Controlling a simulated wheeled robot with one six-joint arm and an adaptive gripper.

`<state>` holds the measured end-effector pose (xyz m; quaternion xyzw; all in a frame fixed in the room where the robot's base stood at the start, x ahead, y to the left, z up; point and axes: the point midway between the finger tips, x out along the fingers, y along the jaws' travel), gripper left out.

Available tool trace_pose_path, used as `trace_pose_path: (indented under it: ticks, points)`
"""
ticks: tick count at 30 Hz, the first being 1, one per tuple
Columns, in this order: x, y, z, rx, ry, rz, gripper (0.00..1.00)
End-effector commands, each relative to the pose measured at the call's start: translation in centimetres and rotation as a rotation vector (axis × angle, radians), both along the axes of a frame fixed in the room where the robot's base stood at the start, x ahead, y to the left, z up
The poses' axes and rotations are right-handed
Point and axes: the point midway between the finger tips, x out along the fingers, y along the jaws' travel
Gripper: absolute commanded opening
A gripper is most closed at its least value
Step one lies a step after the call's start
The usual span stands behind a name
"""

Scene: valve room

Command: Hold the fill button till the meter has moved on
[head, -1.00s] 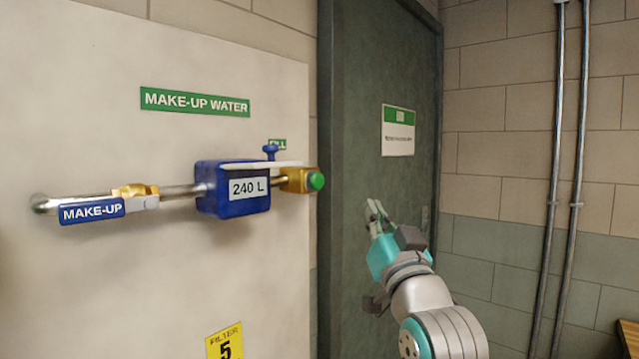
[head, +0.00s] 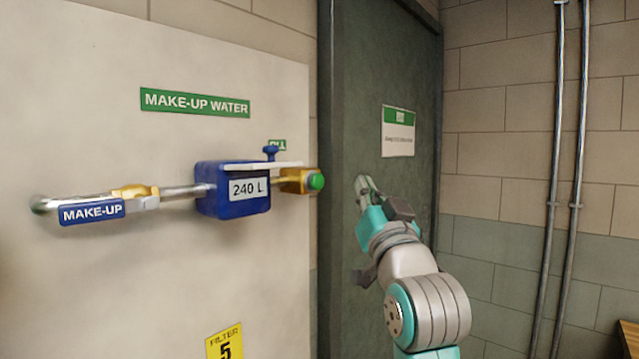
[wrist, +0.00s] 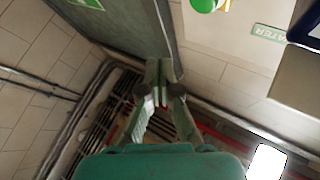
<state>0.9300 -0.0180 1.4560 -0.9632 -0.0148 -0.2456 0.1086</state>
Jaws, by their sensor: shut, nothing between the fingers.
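The green fill button (head: 316,181) sits on the right end of a yellow block (head: 295,181) at the right edge of the pale panel. It also shows at the top of the wrist view (wrist: 204,4). The blue meter (head: 212,190) to its left reads 240 L. My gripper (head: 362,184) is shut and empty, to the right of the button in the head view, with a gap between them. In the wrist view its fingertips (wrist: 159,66) are together and point up the picture, below the button and touching nothing that I can see.
A pipe runs left from the meter to a yellow valve (head: 135,191) with a blue MAKE-UP tag (head: 92,212). A small blue knob (head: 270,151) stands above the meter. A dark door (head: 370,90) is behind my gripper. Grey conduits (head: 568,160) run down the right wall.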

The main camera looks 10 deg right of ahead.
Motion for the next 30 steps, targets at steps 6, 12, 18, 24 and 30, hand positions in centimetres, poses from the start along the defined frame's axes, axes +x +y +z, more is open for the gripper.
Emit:
trace_pose_path:
  ticks: [6, 12, 18, 24, 30]
  points:
    - [2.4, 1.8, 0.0, 0.0, 0.001, 0.003, 0.0]
    - [4.1, 3.1, 0.0, 0.0, 0.001, 0.002, 0.0]
    - [5.0, 3.7, 0.0, 0.0, 0.001, 0.0, 0.0]
    - [5.3, 3.9, 0.0, 0.0, 0.001, 0.0, 0.0]
    - [5.3, 3.9, 0.0, 0.0, 0.0, 0.0, 0.0]
